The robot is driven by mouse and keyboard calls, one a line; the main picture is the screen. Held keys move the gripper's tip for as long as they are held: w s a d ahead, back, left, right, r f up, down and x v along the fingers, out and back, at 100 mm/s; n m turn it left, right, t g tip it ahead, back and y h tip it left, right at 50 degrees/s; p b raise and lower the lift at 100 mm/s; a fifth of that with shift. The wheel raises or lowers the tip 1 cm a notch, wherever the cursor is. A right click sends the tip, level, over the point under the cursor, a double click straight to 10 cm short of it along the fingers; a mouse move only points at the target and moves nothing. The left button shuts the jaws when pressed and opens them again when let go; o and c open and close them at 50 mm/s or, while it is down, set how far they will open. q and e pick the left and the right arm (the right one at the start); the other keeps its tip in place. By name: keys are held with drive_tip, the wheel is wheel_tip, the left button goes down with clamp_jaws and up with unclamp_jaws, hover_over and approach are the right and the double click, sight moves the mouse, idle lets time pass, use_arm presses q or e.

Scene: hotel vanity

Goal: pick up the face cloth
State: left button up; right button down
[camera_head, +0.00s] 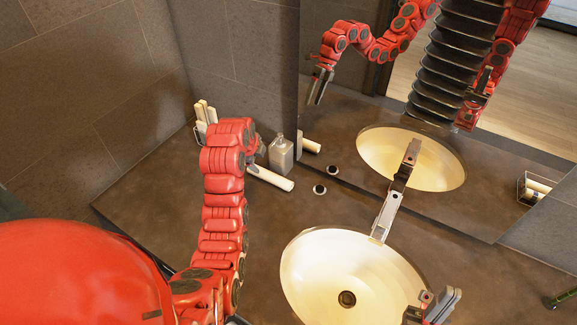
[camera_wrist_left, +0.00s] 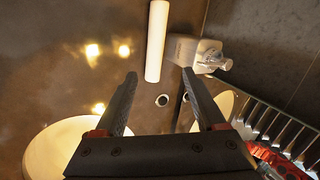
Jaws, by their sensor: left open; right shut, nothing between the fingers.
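A white roll, which looks like the face cloth (camera_head: 272,178), lies on the dark counter below the soap bottle, partly hidden by my left arm. It also shows whole in the left wrist view (camera_wrist_left: 156,42), beyond the fingertips. My left gripper (camera_head: 258,148) is above the counter near its left end and mostly hidden by its own wrist in the head view. In the left wrist view its fingers (camera_wrist_left: 160,76) are open with nothing held between them. My right gripper (camera_head: 441,304) is shut and empty at the right edge of the sink, away from the roll.
A soap bottle (camera_head: 281,155) stands close beside the roll. A holder with upright white rolls (camera_head: 204,114) stands at the back left. A small dark round item (camera_head: 320,189) lies right of the roll. A sink (camera_head: 305,257) with a faucet (camera_head: 385,214) and a mirror (camera_head: 340,125) bound the counter.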

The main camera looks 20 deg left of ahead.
use_arm(q)
drive_tip(key=b, duration=0.3)
approach(268, 175)
drive_tip(key=x, duration=0.3)
drive_tip(key=shift+w+d+f+g, duration=0.15)
drive_tip(key=shift+w+f, duration=0.15)
drive_tip(key=shift+f, duration=0.25)
drive_tip(key=shift+w+d+f+g, duration=0.15)
drive_tip(key=shift+w+f, duration=0.15)
drive_tip(key=shift+f, duration=0.2)
drive_tip(key=x, duration=0.1)
drive_tip(key=b+x, duration=0.1)
drive_tip(key=x, duration=0.2)
drive_tip(key=shift+w+a+f+b, duration=0.15)
drive_tip(key=shift+a+b, duration=0.15)
drive_tip(key=shift+b, duration=0.1)
drive_tip(key=shift+c, duration=0.8)
drive_tip(key=c, duration=0.8)
